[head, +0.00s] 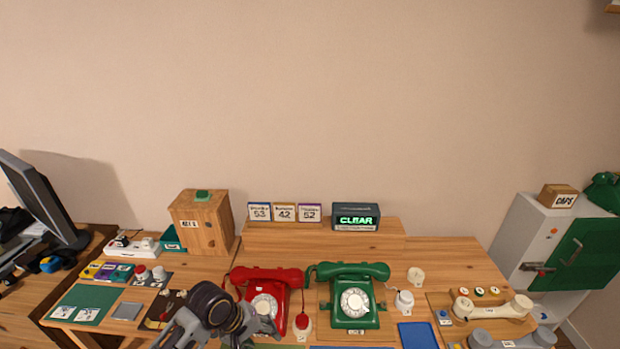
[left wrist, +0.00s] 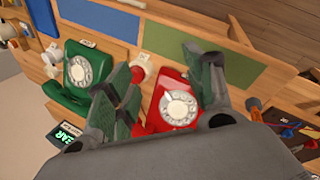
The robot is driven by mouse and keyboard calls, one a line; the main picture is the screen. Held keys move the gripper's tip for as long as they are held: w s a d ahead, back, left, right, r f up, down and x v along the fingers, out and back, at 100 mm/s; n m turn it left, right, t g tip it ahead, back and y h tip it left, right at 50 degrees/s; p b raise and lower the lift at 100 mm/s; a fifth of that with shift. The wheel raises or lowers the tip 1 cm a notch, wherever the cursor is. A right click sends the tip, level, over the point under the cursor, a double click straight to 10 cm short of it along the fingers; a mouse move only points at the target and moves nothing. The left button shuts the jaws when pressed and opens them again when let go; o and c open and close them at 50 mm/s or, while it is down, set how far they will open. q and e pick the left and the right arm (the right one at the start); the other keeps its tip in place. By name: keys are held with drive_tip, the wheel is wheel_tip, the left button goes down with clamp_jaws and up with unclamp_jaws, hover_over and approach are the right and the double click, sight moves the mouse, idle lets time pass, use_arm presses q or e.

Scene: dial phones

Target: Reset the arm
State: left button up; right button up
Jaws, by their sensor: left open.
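My left gripper (head: 226,336) is low at the front of the desk, left of and partly in front of the red dial phone (head: 264,284). In the left wrist view its two fingers (left wrist: 163,72) are spread apart with nothing held between them. The red phone also shows in that view (left wrist: 172,103), beyond the fingers and partly hidden by them. Its handset lies across its top. A green dial phone (head: 352,303) stands right of the red one, handset on top; it also shows in the left wrist view (left wrist: 84,73). My right gripper is not in view.
A lit "CLEAR" sign (head: 356,217) and several number cards (head: 285,212) stand behind the phones. A wooden box (head: 202,222) is at the left. A white cabinet (head: 518,232) stands beyond.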

use_arm(q)
drive_tip(key=s+a+m+t+y, duration=0.2)
drive_tip(key=s+a+m+y, duration=0.2)
drive_tip(key=s+a+m, duration=0.55)
drive_tip(key=s+f+n+g+b, duration=0.1)
drive_tip(key=s+f, duration=0.1)
drive_tip(key=f, duration=1.6)
drive_tip(key=s+f+n+g+b, duration=0.1)
drive_tip(key=s+f, duration=0.1)
drive_tip(key=f, duration=1.5)
drive_tip(key=s+a+f+b, duration=0.1)
drive_tip(key=s+a+f, duration=0.1)
drive_tip(key=s+f, duration=0.9)
drive_tip(key=s+a+f+g+b, duration=0.1)
drive_tip(key=s+a+f, duration=0.1)
drive_tip(key=s+f, duration=0.8)
drive_tip(key=shift+s+f+m, duration=0.35)
drive_tip(key=shift+s, duration=0.4)
drive_tip(key=shift+a, duration=0.1)
